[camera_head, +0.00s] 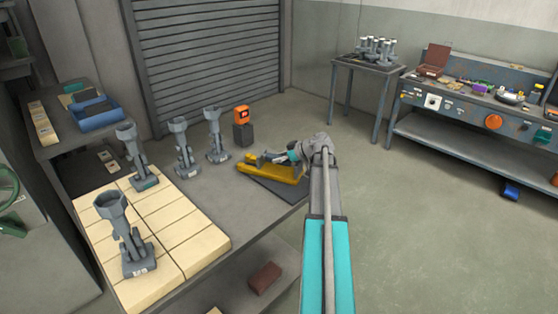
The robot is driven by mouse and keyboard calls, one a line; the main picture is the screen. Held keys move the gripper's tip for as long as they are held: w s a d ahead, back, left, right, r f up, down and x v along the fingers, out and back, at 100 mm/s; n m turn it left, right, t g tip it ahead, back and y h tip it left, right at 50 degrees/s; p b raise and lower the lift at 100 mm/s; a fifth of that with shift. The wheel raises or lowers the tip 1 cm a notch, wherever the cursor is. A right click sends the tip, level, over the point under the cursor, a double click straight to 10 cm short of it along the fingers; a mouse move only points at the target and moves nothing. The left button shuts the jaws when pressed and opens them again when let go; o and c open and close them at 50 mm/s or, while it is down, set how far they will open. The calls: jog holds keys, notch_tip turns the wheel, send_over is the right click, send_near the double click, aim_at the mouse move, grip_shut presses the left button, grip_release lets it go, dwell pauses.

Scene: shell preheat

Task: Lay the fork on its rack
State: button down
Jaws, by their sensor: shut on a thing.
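A long yellow piece (266,173), which looks like the fork, is at the right part of the workbench. It lies on or just above a dark flat plate (284,191), and I cannot tell whether they touch. The plate may be the rack; no other rack is clearly seen. My gripper (271,157) is at the far side of the yellow piece, low over the bench. It is small here and partly hidden by my wrist and the yellow piece. It is shut on what looks like the fork; the grip itself is hard to see.
Grey shell-shaped stands (183,150) are on the bench and on pale bricks (185,225) at left. An orange device (241,115) on a dark block is behind the yellow piece. A blue tray (97,116) is at far left. Open floor (430,225) lies to the right.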

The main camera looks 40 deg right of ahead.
jog(key=shift+f, duration=0.15)
jog(key=shift+c, duration=1.6)
grip_release()
jog(key=shift+r, duration=0.2)
jog(key=shift+s+d+r+p, duration=0.2)
jog(key=shift+s+r+p, duration=0.15)
jog(key=shift+s+p, duration=0.05)
jog(key=p+v, duration=0.5)
jog(key=v, duration=0.6)
jog(key=shift+f, duration=0.1)
